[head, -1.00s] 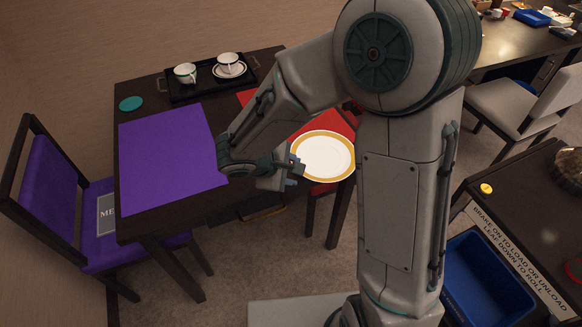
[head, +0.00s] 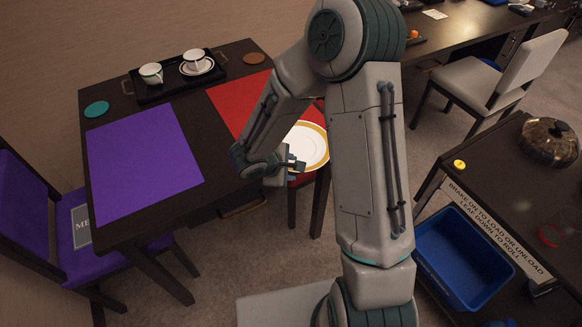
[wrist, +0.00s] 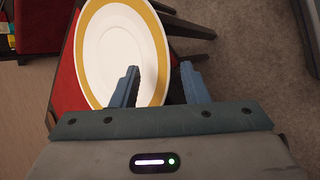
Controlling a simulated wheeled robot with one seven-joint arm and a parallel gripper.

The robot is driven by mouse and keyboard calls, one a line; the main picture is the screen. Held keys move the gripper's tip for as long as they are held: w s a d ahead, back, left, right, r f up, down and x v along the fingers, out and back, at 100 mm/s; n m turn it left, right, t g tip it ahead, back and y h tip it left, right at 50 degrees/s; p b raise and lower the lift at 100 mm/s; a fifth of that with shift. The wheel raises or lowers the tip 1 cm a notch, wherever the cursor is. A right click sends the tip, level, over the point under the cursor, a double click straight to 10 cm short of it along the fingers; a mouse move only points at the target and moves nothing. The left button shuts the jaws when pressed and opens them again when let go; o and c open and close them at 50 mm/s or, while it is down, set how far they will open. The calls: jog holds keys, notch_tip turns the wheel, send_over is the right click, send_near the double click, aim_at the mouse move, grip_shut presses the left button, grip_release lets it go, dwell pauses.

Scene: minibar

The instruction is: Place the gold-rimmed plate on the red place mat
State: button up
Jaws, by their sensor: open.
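The red place mat (head: 238,100) lies on the table's right half, partly behind my arm. My gripper (wrist: 160,70) is open at the plate's right rim. One finger overlaps the plate in view and the other is outside it. In the head view my gripper (head: 297,165) is beside the plate.
A purple mat (head: 143,160) covers the table's left. A black tray (head: 175,88) with two cups stands behind, between a teal coaster (head: 96,109) and a brown coaster (head: 254,58). A purple chair (head: 75,225) is at left. A cart with a blue bin (head: 462,258) stands right.

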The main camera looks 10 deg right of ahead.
jog(key=shift+w+d+f, duration=0.25)
jog(key=shift+f, duration=0.15)
grip_shut()
